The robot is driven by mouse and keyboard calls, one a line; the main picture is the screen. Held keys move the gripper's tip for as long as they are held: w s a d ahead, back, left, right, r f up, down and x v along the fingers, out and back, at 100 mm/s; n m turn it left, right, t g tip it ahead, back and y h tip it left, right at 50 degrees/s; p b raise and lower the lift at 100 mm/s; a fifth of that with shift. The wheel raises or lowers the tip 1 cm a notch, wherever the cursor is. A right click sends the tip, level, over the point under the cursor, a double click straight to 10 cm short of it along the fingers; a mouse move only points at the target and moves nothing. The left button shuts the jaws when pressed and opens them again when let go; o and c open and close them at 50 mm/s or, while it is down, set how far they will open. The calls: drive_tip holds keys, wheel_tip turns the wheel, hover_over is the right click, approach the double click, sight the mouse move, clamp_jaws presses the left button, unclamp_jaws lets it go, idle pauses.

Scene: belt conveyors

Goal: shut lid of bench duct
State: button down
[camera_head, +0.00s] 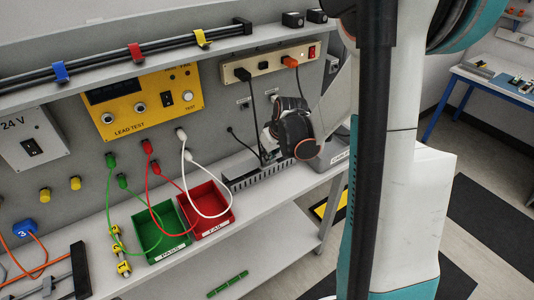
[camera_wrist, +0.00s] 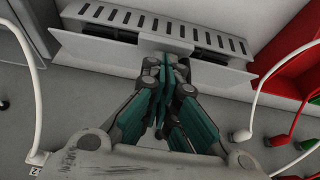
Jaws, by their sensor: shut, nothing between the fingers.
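The bench duct (camera_head: 246,181) is a grey slotted channel on the bench, right of the red bin. In the wrist view its slotted wall (camera_wrist: 130,17) runs across the top. The lid (camera_wrist: 95,52) is a long pale panel with a middle tab, standing tilted along the duct, with a dark gap between it and the slotted wall. The lid looks open. My gripper (camera_head: 270,152) is over the duct in the head view. In the wrist view my gripper (camera_wrist: 165,66) is shut and empty, its fingertips at the lid's middle. Whether they touch it I cannot tell.
A red bin (camera_head: 228,227) and a green bin (camera_head: 152,259) stand left of the duct. Red, green and white leads loop from the yellow lead tester (camera_head: 150,103). A power strip (camera_head: 270,63) with plugged cables is on the panel above. A grey tray (camera_head: 338,156) sits to the right.

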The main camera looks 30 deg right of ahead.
sight(270, 166)
drive_tip(key=shift+s+f+t+b, duration=0.5)
drive_tip(key=shift+f+t+b, duration=0.25)
drive_tip(key=shift+b, duration=0.6)
drive_tip(key=shift+s+f+t+b, duration=0.45)
drive_tip(key=shift+f+t+b, duration=0.3)
drive_tip(key=shift+b, duration=0.6)
drive_tip(key=shift+s+f+b, duration=0.25)
drive_tip(key=shift+f+b, duration=0.15)
drive_tip(key=shift+b, duration=0.05)
drive_tip(key=shift+r, duration=0.15)
